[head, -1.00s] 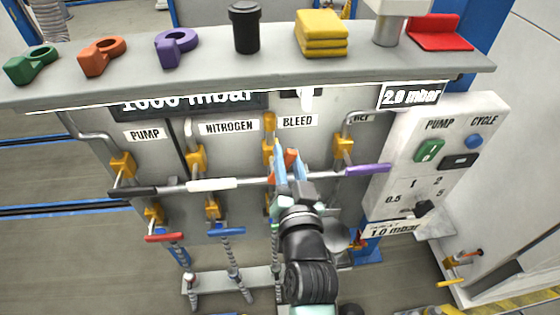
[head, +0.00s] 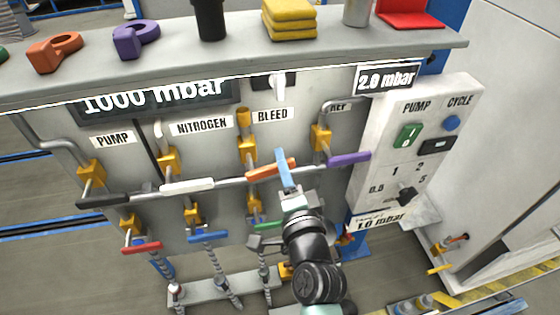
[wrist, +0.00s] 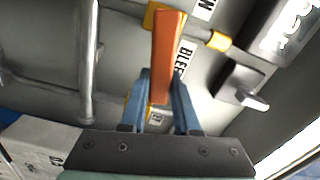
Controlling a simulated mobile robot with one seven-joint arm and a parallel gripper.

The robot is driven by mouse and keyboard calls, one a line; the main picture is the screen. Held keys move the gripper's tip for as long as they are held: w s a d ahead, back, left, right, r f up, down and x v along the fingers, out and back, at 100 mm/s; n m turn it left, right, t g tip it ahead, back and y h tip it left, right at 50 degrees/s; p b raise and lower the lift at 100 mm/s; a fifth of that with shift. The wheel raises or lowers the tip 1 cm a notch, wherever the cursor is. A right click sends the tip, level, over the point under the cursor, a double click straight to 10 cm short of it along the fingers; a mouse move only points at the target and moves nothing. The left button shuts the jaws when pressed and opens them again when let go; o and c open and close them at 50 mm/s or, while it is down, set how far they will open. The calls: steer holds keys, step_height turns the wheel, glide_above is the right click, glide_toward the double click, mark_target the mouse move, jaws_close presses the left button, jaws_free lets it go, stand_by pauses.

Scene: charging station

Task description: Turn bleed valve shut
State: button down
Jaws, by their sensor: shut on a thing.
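The bleed valve has an orange lever handle (head: 266,171) under the BLEED label (head: 272,115). The handle lies roughly sideways, its right end tilted slightly up. Its yellow valve body (head: 247,150) stands just behind and left. My gripper (head: 284,168) is shut on the orange handle near its right end. In the wrist view the handle (wrist: 168,45) runs up from between my blue fingertips (wrist: 162,85), gripped on both sides. In the head view my fingers hide part of the handle.
A white handle (head: 187,187) is at the left and a purple one (head: 348,158) close at the right. A green handle (head: 268,226) sits below, partly behind my arm. The shelf (head: 330,55) overhangs the panel. A control box (head: 385,180) stands to the right.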

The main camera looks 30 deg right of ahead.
steer(key=shift+d+f+m, duration=0.1)
steer(key=shift+f+m, duration=0.55)
steer(key=shift+m, duration=0.65)
steer(key=c, duration=0.6)
jaws_free()
steer(key=shift+c, duration=0.2)
steer(key=shift+s, duration=0.1)
steer(key=b+v, duration=0.4)
steer(key=v, duration=0.8)
steer(key=shift+s, duration=0.4)
